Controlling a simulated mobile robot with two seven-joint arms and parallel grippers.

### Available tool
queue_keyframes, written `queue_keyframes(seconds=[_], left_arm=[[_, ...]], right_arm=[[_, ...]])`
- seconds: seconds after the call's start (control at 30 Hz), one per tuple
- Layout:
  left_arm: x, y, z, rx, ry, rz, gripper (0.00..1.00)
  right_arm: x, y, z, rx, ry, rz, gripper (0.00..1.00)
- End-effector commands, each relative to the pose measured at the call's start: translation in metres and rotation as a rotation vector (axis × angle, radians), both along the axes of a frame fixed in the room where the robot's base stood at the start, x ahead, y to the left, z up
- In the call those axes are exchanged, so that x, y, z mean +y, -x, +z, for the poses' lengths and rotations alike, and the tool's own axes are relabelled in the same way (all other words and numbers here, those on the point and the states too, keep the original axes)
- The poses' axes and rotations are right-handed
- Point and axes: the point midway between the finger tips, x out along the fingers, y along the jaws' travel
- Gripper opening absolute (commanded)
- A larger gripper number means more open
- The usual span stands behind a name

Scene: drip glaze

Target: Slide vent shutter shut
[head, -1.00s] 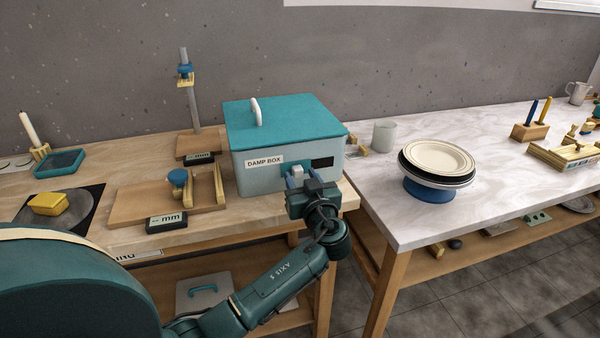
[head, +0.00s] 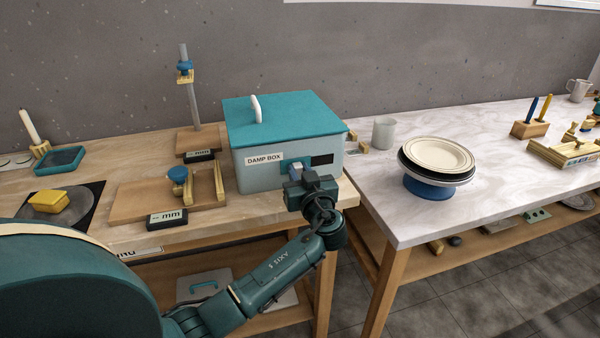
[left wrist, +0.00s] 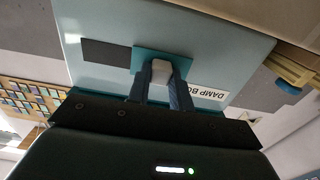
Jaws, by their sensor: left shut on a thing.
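The damp box (head: 270,178) is pale grey with a teal lid (head: 285,120) and stands on the wooden bench. Its front has a dark vent opening (head: 322,160), also visible in the left wrist view (left wrist: 105,52). The teal shutter plate (left wrist: 182,62) with a pale knob (left wrist: 160,72) sits beside the opening, which shows dark and uncovered. My left gripper (left wrist: 161,90) is shut on the knob, one finger on each side. In the head view the left gripper (head: 300,168) hides most of the shutter. My right gripper is not in view.
A wooden board with a blue knob (head: 178,175) and a small mm display (head: 167,217) lie left of the box. A grey cup (head: 384,133) and stacked plates (head: 437,158) stand on the marble table to the right. A gap separates the tables.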

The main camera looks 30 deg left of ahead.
Motion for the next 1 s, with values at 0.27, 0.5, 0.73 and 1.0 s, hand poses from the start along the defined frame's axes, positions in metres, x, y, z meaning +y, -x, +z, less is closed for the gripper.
queue_keyframes(seconds=[0.27, 0.5, 0.73, 1.0], left_arm=[[0.0, 0.0, 0.0, 0.001, 0.001, -0.001, 0.0], [-0.011, -0.013, -0.008, -0.004, 0.005, -0.001, 0.0], [-0.033, -0.039, -0.008, -0.004, 0.005, 0.0, 0.0], [-0.046, -0.053, -0.002, 0.001, 0.001, -0.002, 0.0]], right_arm=[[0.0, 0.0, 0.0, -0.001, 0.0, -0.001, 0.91], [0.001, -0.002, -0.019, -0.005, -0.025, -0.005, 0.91], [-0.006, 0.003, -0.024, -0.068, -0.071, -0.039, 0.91], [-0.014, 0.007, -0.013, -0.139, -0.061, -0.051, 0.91]])
